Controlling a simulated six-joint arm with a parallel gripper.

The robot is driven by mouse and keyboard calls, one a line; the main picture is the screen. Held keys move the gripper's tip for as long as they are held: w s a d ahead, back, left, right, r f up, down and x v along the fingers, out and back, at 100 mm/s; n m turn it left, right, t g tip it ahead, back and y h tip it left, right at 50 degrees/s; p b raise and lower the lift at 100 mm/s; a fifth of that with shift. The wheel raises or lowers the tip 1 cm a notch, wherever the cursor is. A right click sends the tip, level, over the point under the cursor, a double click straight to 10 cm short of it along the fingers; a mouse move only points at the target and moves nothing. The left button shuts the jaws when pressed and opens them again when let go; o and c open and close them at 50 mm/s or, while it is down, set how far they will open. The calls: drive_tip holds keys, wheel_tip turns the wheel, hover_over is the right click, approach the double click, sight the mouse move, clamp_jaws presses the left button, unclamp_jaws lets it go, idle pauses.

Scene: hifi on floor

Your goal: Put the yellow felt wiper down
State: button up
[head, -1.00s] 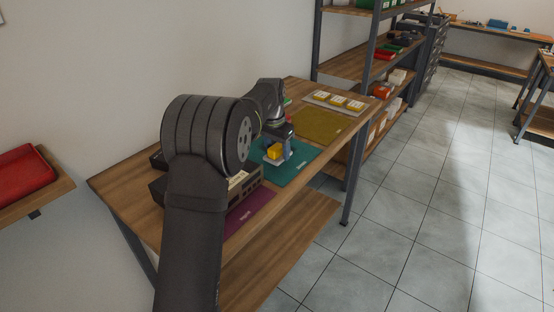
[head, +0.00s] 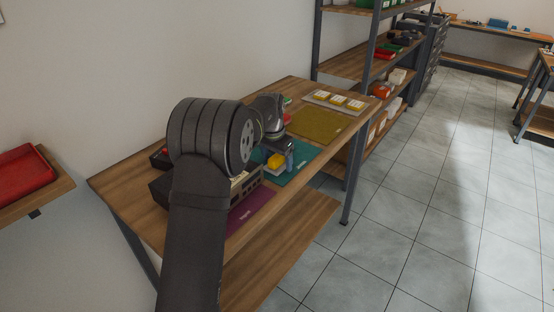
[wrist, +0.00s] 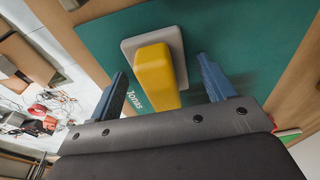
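The yellow felt wiper (wrist: 155,72) has a yellow block handle on a grey pad. In the wrist view it is at the teal mat (wrist: 95,42) marked "Jonas", its pad against the mat as far as I can see. In the head view the wiper (head: 273,162) shows only in part beside my gripper (head: 281,157). My gripper (wrist: 162,68) is open, its two blue-grey fingers standing apart on either side of the wiper's handle. Gaps show between the handle and both fingers.
A dark boxy device (head: 245,185) and a purple mat (head: 250,208) lie on the near side of the wooden bench. An olive mat (head: 316,126) beyond is bare. A light tray (head: 334,101) with several yellow-and-white items stands at the far end.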

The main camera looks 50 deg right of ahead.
sight(274, 159)
drive_tip(key=shift+r, duration=0.15)
wheel_tip(274, 159, up, 11)
drive_tip(key=a, duration=0.1)
drive_tip(key=shift+a, duration=0.3)
drive_tip(key=o, duration=0.4)
drive_tip(key=shift+a+r, duration=0.1)
drive_tip(key=shift+r, duration=0.4)
